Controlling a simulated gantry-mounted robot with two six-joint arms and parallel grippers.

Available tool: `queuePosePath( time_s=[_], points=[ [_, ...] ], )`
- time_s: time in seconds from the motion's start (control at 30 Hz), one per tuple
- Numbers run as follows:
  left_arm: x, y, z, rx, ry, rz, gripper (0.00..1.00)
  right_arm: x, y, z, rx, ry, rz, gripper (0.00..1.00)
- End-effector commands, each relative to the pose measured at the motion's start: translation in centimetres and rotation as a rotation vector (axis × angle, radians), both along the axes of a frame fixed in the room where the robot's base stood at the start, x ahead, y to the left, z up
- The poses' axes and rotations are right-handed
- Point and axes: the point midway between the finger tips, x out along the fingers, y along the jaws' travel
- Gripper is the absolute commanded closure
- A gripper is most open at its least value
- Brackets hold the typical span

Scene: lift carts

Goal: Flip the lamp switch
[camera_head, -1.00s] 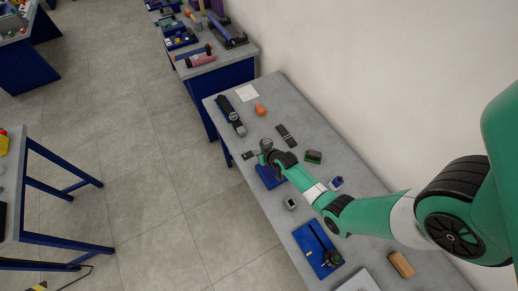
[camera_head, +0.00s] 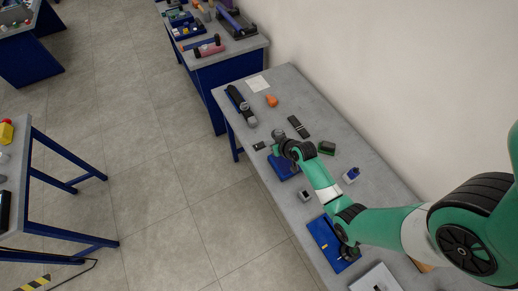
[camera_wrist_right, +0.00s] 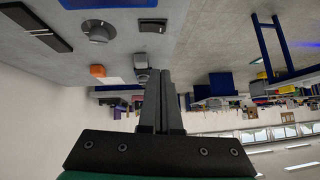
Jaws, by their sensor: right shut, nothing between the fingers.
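A lamp-like fixture with a blue base (camera_head: 284,163) and a grey rounded head (camera_head: 278,135) stands near the table's left edge, partly covered by my right arm. In the right wrist view its grey head (camera_wrist_right: 98,32) is at the upper left. A small dark box (camera_head: 259,146) lies beside it; it also shows in the right wrist view (camera_wrist_right: 152,25). I cannot tell which part is the switch. My right gripper (camera_wrist_right: 165,75) is shut and empty, close to the fixture in the head view. Whether it touches anything is unclear. My left gripper is out of view.
A wall runs along the right. Open floor lies left.

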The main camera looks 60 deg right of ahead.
Motion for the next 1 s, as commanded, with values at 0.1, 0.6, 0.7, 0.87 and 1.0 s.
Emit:
queuePosePath(
  time_s=[0.1,0.6,0.7,0.87,1.0],
  points=[
    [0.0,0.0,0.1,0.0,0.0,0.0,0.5,0.0,0.0,0.0,0.0,0.0,0.0,1.0],
    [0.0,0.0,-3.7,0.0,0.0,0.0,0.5,4.7,-2.7,-5.8,0.001,0.002,0.0,1.0],
    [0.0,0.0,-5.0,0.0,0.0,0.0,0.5,6.0,-3.5,-7.3,0.0,0.0,0.0,1.0],
    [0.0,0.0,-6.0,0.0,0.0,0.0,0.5,6.3,-3.4,-9.7,0.001,0.002,-0.001,1.0],
    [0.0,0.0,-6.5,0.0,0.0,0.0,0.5,6.4,-3.2,-10.8,0.0,0.0,-0.001,1.0]
  ],
)
